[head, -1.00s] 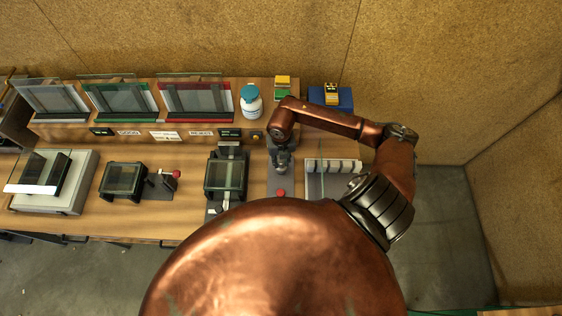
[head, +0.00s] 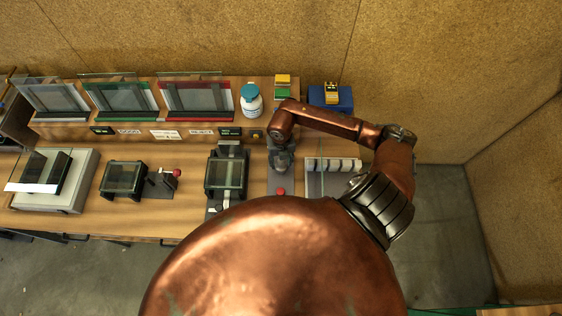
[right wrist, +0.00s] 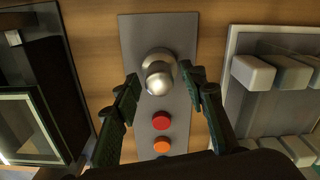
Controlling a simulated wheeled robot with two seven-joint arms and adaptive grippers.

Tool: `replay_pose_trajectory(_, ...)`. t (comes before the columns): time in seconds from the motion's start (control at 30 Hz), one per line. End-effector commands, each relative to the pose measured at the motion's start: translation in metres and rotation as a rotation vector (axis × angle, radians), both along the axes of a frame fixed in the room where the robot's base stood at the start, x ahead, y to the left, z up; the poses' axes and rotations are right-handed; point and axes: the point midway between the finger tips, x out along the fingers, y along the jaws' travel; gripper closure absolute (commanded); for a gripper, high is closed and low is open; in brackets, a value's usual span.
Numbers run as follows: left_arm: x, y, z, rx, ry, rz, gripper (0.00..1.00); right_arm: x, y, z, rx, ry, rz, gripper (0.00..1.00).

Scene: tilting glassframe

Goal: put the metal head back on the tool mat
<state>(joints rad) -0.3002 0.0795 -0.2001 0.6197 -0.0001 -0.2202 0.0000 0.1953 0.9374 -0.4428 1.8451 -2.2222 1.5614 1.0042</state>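The silvery metal head (right wrist: 158,72), with a rounded knob, is on the grey tool mat (right wrist: 136,28) in the right wrist view. My right gripper (right wrist: 160,76) is open, with one dark green finger on each side of the metal head and a visible gap to each. Whether the fingertips reach down level with the head is unclear. In the head view my right gripper (head: 281,160) is over the back part of the tool mat (head: 273,188) and hides the metal head. My left gripper is not in view.
A red disc (right wrist: 161,120) and an orange disc (right wrist: 162,145) are on the mat near the gripper. A tray with pale blocks (right wrist: 253,73) lies to the right. A dark framed fixture (head: 225,174) stands left of the mat. A white bottle (head: 251,106) stands behind on the shelf.

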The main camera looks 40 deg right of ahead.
Motion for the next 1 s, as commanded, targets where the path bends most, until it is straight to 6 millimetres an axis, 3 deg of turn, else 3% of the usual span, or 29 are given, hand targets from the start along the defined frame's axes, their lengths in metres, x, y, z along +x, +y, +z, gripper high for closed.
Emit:
replay_pose_trajectory(0.17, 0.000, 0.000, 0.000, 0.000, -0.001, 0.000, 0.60, 0.001, -0.001, 0.013, -0.001, -0.003, 0.001, 0.61)
replay_pose_trajectory(0.5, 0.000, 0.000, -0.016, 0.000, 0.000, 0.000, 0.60, 0.002, 0.000, 0.082, -0.001, -0.005, 0.001, 0.61)
replay_pose_trajectory(0.7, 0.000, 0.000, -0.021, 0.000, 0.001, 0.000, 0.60, 0.001, 0.000, 0.112, -0.001, -0.002, 0.000, 0.61)
replay_pose_trajectory(1.0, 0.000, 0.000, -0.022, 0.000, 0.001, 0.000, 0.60, 0.000, 0.000, 0.123, 0.000, 0.000, 0.000, 0.61)
